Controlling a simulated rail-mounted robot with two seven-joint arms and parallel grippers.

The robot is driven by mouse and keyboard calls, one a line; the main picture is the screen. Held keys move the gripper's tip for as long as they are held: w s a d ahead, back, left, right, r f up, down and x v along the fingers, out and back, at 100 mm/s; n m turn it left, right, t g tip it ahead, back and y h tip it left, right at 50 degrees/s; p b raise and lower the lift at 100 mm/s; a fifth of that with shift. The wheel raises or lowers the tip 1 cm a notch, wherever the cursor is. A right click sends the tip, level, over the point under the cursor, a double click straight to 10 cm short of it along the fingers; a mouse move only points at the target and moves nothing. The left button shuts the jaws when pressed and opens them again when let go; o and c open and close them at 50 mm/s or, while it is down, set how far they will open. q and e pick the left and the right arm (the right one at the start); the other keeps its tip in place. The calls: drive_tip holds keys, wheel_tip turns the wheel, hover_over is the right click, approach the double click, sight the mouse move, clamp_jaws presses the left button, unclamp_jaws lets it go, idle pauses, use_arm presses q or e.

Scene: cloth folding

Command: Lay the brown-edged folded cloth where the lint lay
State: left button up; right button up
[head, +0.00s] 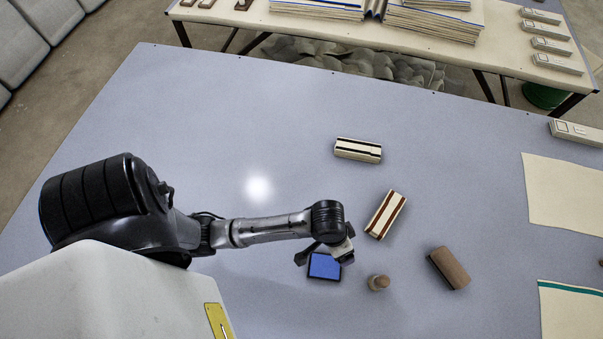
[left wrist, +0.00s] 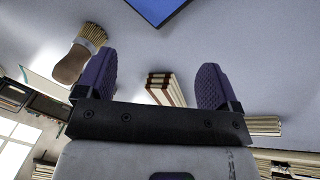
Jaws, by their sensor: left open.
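The brown-edged folded cloth (head: 385,214) is a cream bundle with dark brown bands, lying at a slant on the grey table. It also shows in the left wrist view (left wrist: 163,89), beyond and between the fingers, apart from them. My left gripper (head: 325,252) is open and empty, left of and nearer than the cloth, above a dark-framed blue pad (head: 325,266). Its two purple finger pads are spread in the left wrist view (left wrist: 154,66). I can make out no lint on the table. My right gripper is not in view.
A black-edged folded cloth (head: 358,154) lies farther back. A small upright wooden-handled brush (head: 379,282) and a brown wooden block (head: 453,267) lie nearer. Flat cream cloths, one plain (head: 565,194) and one teal-edged (head: 572,315), lie at the right. The table's left and back are clear.

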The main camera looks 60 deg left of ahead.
use_arm(q)
drive_tip(key=s+a+r+m+t+y, duration=0.1)
drive_tip(key=s+a+r+y, duration=0.1)
drive_tip(key=s+a, duration=0.6)
drive_tip(key=s+r, duration=0.1)
drive_tip(key=s, duration=0.2)
drive_tip(key=shift+s+a+r+t+y, duration=0.2)
drive_tip(key=shift+s+a+t+y, duration=0.05)
drive_tip(key=shift+s+t+y, duration=0.05)
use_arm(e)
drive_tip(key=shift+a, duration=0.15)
